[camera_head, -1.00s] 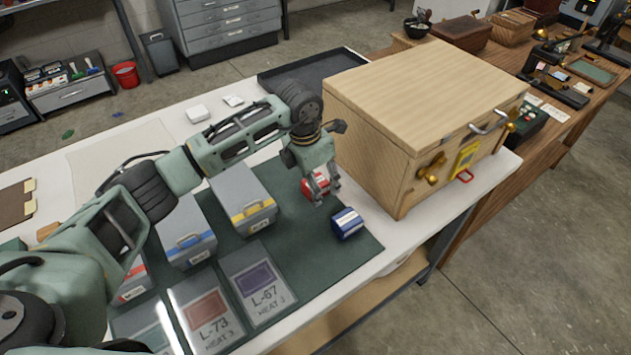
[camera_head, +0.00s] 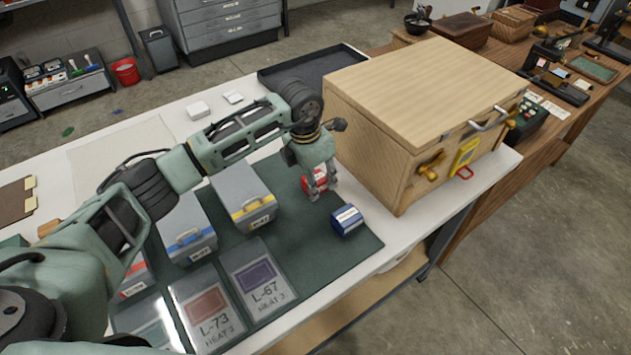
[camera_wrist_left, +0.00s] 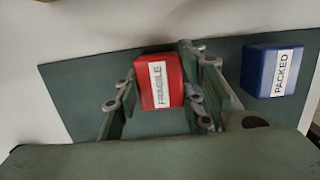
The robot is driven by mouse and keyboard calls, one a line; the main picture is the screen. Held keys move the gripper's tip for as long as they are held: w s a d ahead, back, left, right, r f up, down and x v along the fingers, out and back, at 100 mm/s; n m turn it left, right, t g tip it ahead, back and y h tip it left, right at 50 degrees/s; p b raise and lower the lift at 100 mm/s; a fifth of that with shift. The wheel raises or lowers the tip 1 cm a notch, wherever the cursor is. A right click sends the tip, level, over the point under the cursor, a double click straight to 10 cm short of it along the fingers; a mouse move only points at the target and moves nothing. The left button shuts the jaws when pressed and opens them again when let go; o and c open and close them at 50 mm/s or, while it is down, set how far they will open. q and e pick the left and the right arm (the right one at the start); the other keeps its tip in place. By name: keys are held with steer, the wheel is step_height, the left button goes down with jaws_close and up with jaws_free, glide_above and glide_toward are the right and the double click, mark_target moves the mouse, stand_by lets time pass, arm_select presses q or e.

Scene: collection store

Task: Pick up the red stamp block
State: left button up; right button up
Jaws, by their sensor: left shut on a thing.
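The red stamp block (camera_head: 309,185) has a white label reading FRAGILE; it also shows in the left wrist view (camera_wrist_left: 160,82). My left gripper (camera_head: 319,190) points down over it at the right part of the green mat (camera_head: 290,230). In the left wrist view, the fingers of my left gripper (camera_wrist_left: 160,105) stand on both sides of the block and are shut on it. The fingers partly hide the block in the head view. I cannot tell whether it touches the mat. My right gripper is not in view.
A blue block (camera_head: 347,220) labelled PACKED (camera_wrist_left: 272,72) lies close by on the mat. A large wooden chest (camera_head: 370,150) stands just right of my gripper. Grey boxes (camera_head: 243,195) and flat cards (camera_head: 260,285) are to the left. A dark tray (camera_head: 275,80) lies behind.

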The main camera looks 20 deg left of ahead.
mark_target(316, 178)
arm_select(q)
steer(key=shift+r, duration=0.4)
step_height(316, 178, up, 8)
steer(key=b, duration=0.2)
steer(key=shift+r+b, duration=0.25)
steer(key=shift+b, duration=0.1)
steer(key=shift+r, duration=0.4)
